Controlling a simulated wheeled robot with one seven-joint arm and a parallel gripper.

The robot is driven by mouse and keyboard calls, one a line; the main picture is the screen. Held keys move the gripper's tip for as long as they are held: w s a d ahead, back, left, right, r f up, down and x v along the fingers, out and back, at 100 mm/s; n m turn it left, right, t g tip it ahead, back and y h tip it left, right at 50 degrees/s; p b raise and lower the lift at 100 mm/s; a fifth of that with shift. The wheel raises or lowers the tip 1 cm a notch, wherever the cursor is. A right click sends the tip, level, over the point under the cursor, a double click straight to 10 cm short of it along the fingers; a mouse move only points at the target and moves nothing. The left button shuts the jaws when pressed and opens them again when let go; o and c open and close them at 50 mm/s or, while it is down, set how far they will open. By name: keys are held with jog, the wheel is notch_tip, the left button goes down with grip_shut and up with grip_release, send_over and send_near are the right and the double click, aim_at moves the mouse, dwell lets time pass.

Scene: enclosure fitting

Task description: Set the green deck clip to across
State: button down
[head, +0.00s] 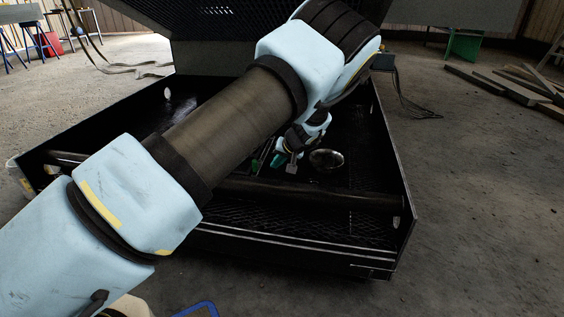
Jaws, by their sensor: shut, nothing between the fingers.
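A small green piece (277,160), which looks like the green deck clip, is on the floor of the black open enclosure (300,258). It is partly hidden by my arm, and its orientation is too small to tell. My gripper (291,168) is inside the enclosure, pointing down, just to the right of the green piece. Its fingers are shut with nothing held. I cannot tell whether they touch the clip.
A dark bar (310,196) crosses the enclosure near its front wall. A round metal part (326,158) lies right of my gripper. The raised mesh lid (215,45) stands behind. My arm hides much of the left interior. Timber (510,82) lies on the floor far right.

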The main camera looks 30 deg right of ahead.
jog(key=w+a, duration=0.1)
jog(key=w+a+f+b, duration=0.1)
jog(key=shift+w+f, duration=0.15)
jog(key=shift+w, duration=0.25)
jog(key=shift+w+a, duration=0.4)
jog(key=shift+a, duration=0.1)
